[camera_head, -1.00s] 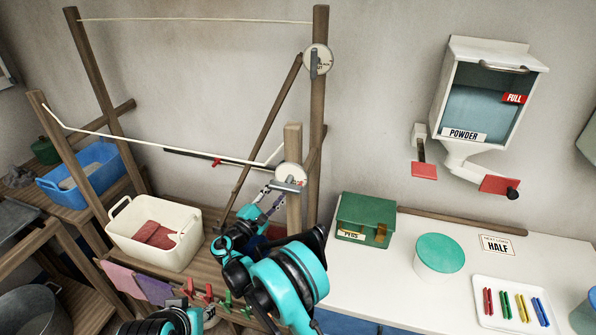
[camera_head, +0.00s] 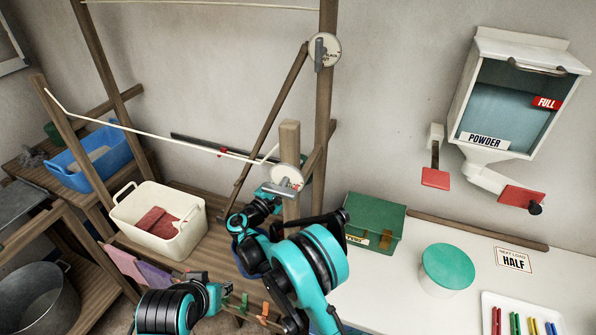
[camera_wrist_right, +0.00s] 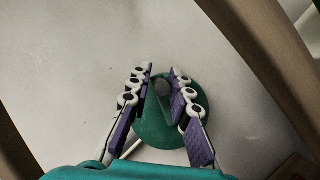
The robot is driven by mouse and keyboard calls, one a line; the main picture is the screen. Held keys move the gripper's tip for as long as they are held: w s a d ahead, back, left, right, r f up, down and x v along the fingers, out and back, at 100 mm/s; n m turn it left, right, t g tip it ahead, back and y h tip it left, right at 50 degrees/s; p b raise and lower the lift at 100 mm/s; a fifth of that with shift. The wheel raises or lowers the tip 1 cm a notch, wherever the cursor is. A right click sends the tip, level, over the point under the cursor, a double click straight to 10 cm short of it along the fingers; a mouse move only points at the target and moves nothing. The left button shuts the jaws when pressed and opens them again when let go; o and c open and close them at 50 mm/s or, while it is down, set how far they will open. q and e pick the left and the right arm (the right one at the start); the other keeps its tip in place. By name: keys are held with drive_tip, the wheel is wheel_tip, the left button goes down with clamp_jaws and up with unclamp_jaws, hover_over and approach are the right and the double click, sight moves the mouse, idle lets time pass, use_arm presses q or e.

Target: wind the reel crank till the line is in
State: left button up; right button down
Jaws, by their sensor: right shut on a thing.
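The lower reel (camera_head: 288,176) is a pale disc on a short wooden post (camera_head: 290,150). A white line (camera_head: 160,138) runs to it from the left post. My right gripper (camera_head: 280,188) is at the reel's lower left side, shut on what I take to be its crank handle, mostly hidden by the gripper. In the right wrist view, the fingers (camera_wrist_right: 163,88) stand either side of a small grey end, over a round green part (camera_wrist_right: 190,120). My left gripper (camera_head: 218,294) is low in the head view, away from the reel; its jaws are unclear.
An upper reel (camera_head: 325,50) is on the tall post. A cream basin (camera_head: 127,209) with red cloth stands left of my right arm. A green peg box (camera_head: 374,222) and a green-lidded tub (camera_head: 447,268) stand right. Pegs and cloths hang below the basin.

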drive_tip(key=shift+s+d+f+m+g+y+p, duration=0.2)
drive_tip(key=shift+d+f+m+g, duration=0.2)
drive_tip(key=shift+m, duration=0.75)
drive_tip(key=shift+s+d+f+m+g+y+p, duration=0.1)
drive_tip(key=shift+d+f+m+g+p, duration=0.2)
drive_tip(key=shift+m, duration=0.9)
drive_tip(key=shift+s+d+f+m+g+y+p, duration=0.1)
drive_tip(key=shift+d+f+m+g, duration=0.35)
drive_tip(key=shift+m, duration=0.7)
drive_tip(key=shift+a+r, duration=0.1)
drive_tip(key=c, duration=1.5)
unclamp_jaws()
drive_tip(key=shift+c, duration=0.2)
wheel_tip(320, 180, up, 10)
